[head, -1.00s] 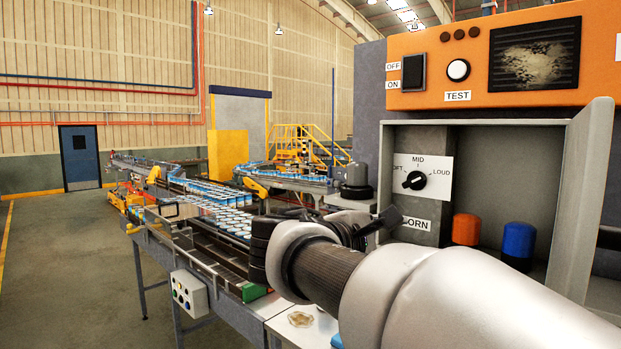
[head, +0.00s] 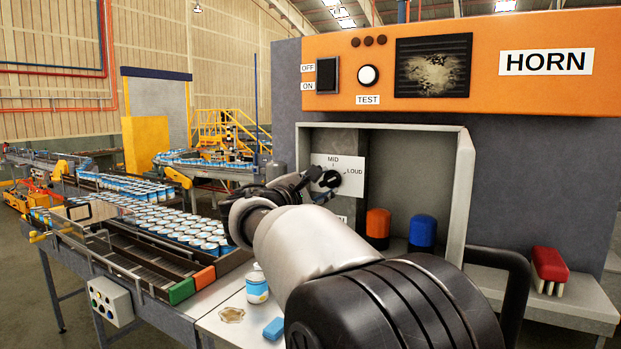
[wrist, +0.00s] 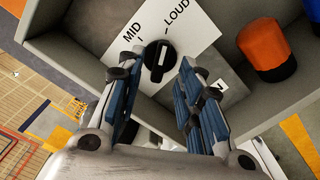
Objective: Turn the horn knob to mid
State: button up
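The horn knob (head: 330,179) is a round black dial on a white plate inside the grey recess, with MID and LOUD readable. In the wrist view the knob (wrist: 158,62) shows a white bar that lines up nearer the LOUD tick than the MID tick. My gripper (head: 312,186) is at the plate and covers its left side in the head view. In the wrist view my gripper (wrist: 157,69) is open, with one blue-padded finger to each side of the knob. Gaps show between the fingers and the knob; contact is not visible.
An orange cap (head: 377,223) and a blue cap (head: 422,232) stand right of the plate inside the recess (head: 461,190). The orange panel (head: 492,90) above holds a switch and TEST button.

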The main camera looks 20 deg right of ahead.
aim_at(328, 181)
jog(key=shift+p+x, duration=0.3)
jog(key=shift+x, duration=1.45)
jog(key=shift+c, duration=0.5)
grip_shut()
